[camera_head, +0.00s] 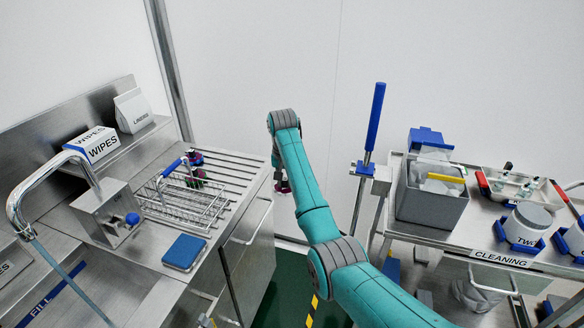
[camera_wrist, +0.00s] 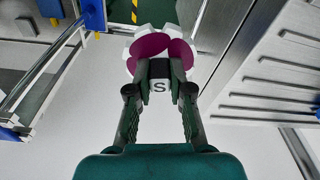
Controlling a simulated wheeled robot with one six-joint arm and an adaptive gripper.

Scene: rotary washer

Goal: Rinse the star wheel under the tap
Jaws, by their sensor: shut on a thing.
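My gripper (camera_wrist: 160,70) is shut on the star wheel (camera_wrist: 150,46), which is magenta with white lobes, in the wrist view. A small tag with the letter S shows between the fingers. In the head view, my arm partly hides the gripper and the wheel; a bit of magenta (camera_head: 283,187) shows beside the arm, right of the draining board and apart from the tap. The curved metal tap (camera_head: 30,183) stands at the far left. A pale streak that looks like running water (camera_head: 62,275) comes down from its spout.
A wire rack (camera_head: 190,208) with blue and magenta items stands on the ribbed draining board (camera_head: 240,163). A blue pad (camera_head: 184,251) and a metal box with a blue knob (camera_head: 105,215) are nearby. At right, the cleaning cart (camera_head: 440,245) holds a grey bin (camera_head: 425,203) and jars.

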